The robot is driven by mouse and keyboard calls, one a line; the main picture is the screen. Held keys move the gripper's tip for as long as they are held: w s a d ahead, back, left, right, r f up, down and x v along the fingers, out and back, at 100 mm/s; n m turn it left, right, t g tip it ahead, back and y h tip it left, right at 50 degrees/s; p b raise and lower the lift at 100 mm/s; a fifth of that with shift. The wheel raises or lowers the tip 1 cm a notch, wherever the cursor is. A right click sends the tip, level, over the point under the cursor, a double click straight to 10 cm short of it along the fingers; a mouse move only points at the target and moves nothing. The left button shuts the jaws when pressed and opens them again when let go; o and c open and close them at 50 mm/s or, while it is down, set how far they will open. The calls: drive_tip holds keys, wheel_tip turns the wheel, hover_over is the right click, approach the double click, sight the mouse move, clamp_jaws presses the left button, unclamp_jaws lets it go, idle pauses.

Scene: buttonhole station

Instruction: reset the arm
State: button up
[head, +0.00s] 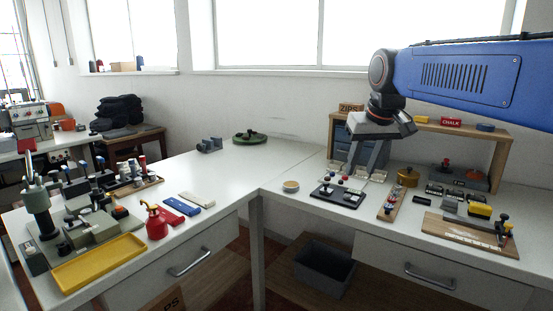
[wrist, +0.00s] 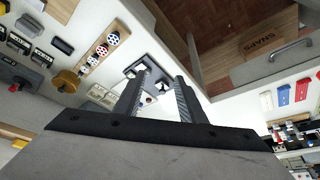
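My gripper (head: 361,170) hangs from the blue arm at the right of the head view, fingers pointing down. It is over the back part of the right-hand table, near the corner where the two tables meet. In the wrist view my gripper (wrist: 162,76) has its two dark ribbed fingers apart, with nothing held between them. Below and beyond the fingers is a dark tray with small knobbed pieces (head: 338,196). I cannot tell the exact height of the fingertips above it.
A wooden shelf (head: 490,132) with small boxes stands behind the gripper. The table corner is mostly clear.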

drive_tip(key=s+d+f, duration=0.2)
drive_tip(key=s+f, duration=0.9)
drive_tip(key=s, duration=0.2)
drive_tip(key=s+d+f+m, duration=0.1)
drive_tip(key=s+d+f, duration=0.2)
drive_tip(key=s+f, duration=0.8)
drive_tip(key=s, duration=0.3)
drive_tip(key=shift+s+d+f+h, duration=0.25)
drive_tip(key=shift+d+f+h, duration=0.05)
